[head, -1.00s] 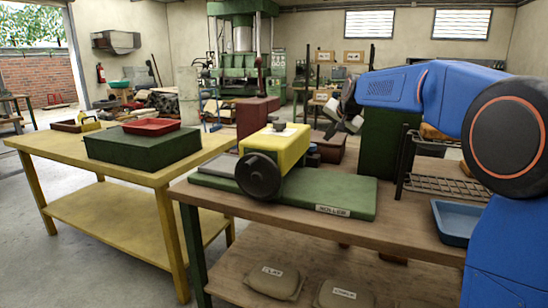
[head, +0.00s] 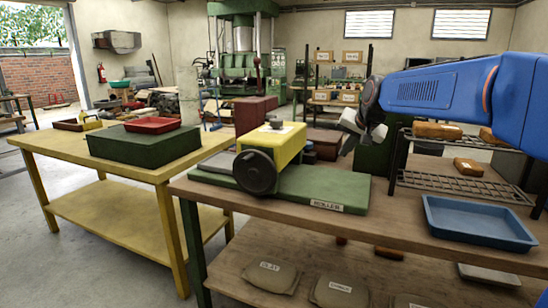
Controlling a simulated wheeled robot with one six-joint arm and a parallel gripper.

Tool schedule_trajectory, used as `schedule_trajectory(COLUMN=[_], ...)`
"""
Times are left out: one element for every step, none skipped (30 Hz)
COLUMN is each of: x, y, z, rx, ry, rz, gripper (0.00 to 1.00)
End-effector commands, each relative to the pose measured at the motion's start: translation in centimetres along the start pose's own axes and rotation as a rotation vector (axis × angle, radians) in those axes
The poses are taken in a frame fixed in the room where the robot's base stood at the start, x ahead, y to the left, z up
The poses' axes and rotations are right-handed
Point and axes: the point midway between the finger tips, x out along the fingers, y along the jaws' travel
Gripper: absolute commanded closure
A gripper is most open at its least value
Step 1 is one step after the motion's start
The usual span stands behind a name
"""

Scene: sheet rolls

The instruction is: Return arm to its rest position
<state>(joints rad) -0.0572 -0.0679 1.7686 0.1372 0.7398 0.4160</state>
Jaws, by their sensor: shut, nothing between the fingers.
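My gripper (head: 357,128) is at the end of my blue arm in the right half of the head view. It hangs in the air above and behind the right end of the green roller base, apart from everything. Its fingers are small and partly dark here, and they are shut with nothing held. My arm reaches in from the right edge above the wire rack.
The brown workbench (head: 400,225) carries a yellow roller machine (head: 283,146) on a green base (head: 310,188) and a blue tray (head: 475,222). A wire rack (head: 465,185) holds brown blocks. A yellow table (head: 60,148) with a green box (head: 145,145) stands left.

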Motion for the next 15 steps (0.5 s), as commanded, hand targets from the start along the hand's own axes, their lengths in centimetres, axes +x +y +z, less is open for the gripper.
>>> schedule_trajectory(x=[-1.4, -2.0, -2.8, -3.4, -4.0, -4.7, -5.3, -5.8, -6.5, -7.0, -7.5, -8.0, -8.4, -8.9, -9.4], y=[1.0, 1.7, 2.5, 3.1, 3.8, 4.6, 5.3, 5.9, 6.8, 7.5, 8.1, 9.0, 9.7, 10.4, 11.3], z=[1.5, 2.5, 3.8, 4.7, 5.7, 7.0, 8.0, 9.0, 10.4, 11.4, 12.4, 13.8, 14.9, 15.9, 17.3], rx=[-0.019, -0.032, -0.049, -0.062, -0.074, -0.091, -0.104, -0.116, -0.134, -0.146, -0.158, -0.174, -0.186, -0.199, -0.215], ry=[-0.005, -0.011, -0.019, -0.025, -0.031, -0.039, -0.045, -0.051, -0.059, -0.065, -0.071, -0.080, -0.088, -0.093, -0.102], rz=[0.009, 0.015, 0.024, 0.030, 0.036, 0.043, 0.049, 0.055, 0.064, 0.070, 0.075, 0.082, 0.088, 0.093, 0.100], gripper=[1.00, 1.00, 1.00, 1.00, 1.00, 1.00, 1.00, 1.00, 1.00, 1.00, 1.00, 1.00, 1.00, 1.00, 1.00])
